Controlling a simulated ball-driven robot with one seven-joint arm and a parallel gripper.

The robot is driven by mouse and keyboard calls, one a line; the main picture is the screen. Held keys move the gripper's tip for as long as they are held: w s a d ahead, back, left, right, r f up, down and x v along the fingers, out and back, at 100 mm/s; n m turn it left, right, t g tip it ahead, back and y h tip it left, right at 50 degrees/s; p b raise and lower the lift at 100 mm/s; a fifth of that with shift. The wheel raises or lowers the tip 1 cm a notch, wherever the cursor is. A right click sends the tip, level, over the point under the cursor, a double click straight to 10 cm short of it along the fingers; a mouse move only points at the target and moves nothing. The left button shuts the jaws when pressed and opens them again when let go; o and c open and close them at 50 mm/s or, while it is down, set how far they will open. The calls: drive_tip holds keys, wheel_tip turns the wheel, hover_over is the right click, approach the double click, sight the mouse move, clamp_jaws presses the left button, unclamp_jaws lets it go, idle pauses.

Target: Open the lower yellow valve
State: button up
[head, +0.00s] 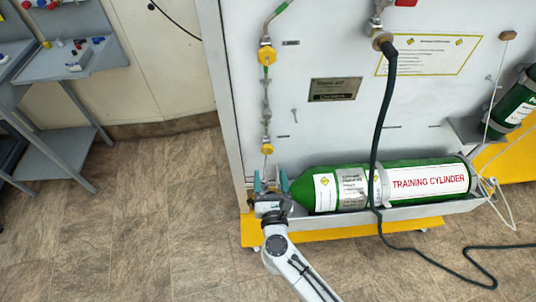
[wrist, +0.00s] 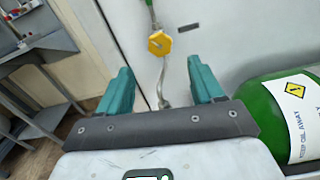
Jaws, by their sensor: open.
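The lower yellow valve (head: 267,144) is a small yellow knob on a thin vertical line on the white panel, left of centre in the head view. In the wrist view the yellow valve (wrist: 160,43) stands above and beyond the gap between the fingers, roughly centred on it. My gripper (head: 270,181) is below the valve, near the left end of the green cylinder, with its teal fingers pointing up. It is open and empty, and its fingers (wrist: 160,78) are apart from the valve. A second yellow valve (head: 266,54) sits higher on the same line.
The green training cylinder (head: 325,190) lies in a grey tray (head: 437,208) close to the right of my gripper. A dark hose (head: 386,100) hangs in front of the panel onto the floor. A grey workbench (head: 45,67) stands at left, with open floor between.

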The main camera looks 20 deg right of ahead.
sight(267, 151)
drive_tip(key=x, duration=0.8)
drive_tip(key=shift+c, duration=0.5)
drive_tip(key=c, duration=1)
drive_tip(key=shift+o, duration=0.2)
drive_tip(key=shift+n, duration=0.3)
drive_tip(key=shift+n+p, duration=0.95)
drive_tip(key=shift+n, duration=1.75)
drive_tip(key=shift+a, duration=0.1)
